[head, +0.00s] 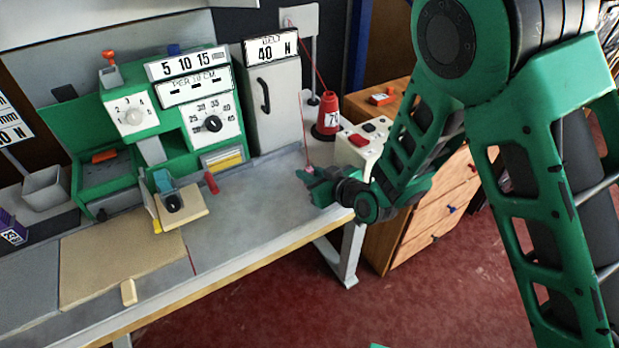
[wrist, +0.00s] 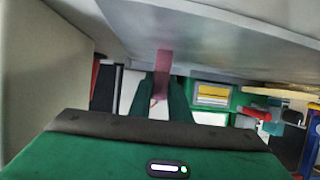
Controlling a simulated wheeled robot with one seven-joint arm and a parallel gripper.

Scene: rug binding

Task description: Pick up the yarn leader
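The yarn leader shows as a pink strip (wrist: 163,62) between my fingertips in the wrist view. In the head view it is a small pink piece (head: 311,170) at the lower end of a thin red yarn, by my gripper's tip. My gripper (head: 309,177) is low over the right end of the grey bench. In the wrist view its two green fingers (wrist: 161,90) stand a little apart, one on each side of the strip. I cannot tell whether they touch it.
A red yarn cone (head: 327,117) stands behind, beside a white box with red and black buttons (head: 360,141). The green machine (head: 140,125) and a grey cabinet (head: 275,105) line the back of the bench (head: 265,200). A wooden drawer unit (head: 425,215) stands at right.

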